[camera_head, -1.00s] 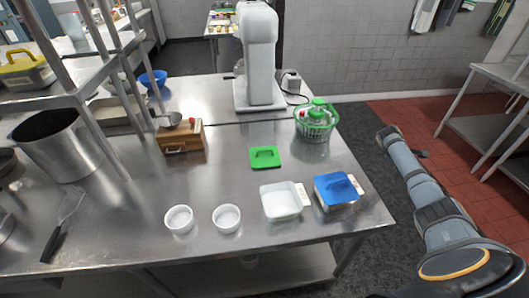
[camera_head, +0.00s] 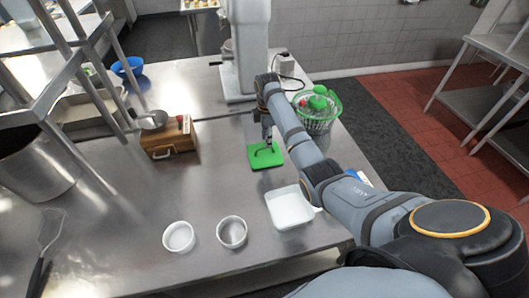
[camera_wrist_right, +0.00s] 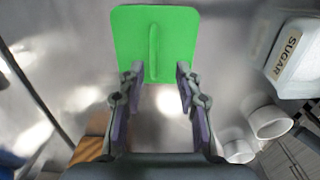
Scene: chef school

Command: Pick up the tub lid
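The green tub lid (camera_head: 258,161) with a raised handle lies flat on the steel table; it also shows at the top of the right wrist view (camera_wrist_right: 130,40). My right gripper (camera_head: 267,138) is above the lid's far edge. In the right wrist view the right gripper (camera_wrist_right: 158,72) is open and empty, its fingertips apart over the lid's near edge, with the handle lined up between them. I cannot tell the exact gap to the lid. The open white tub (camera_head: 290,208) stands in front of the lid; a SUGAR label shows in the right wrist view. My left gripper is not in view.
Two white bowls (camera_head: 179,237) (camera_head: 232,232) stand at the table's front. A green basket (camera_head: 317,117) is right of my arm. A wooden box (camera_head: 168,141) is left of the lid, a white machine (camera_head: 247,40) behind. My arm mostly hides the blue-lidded tub.

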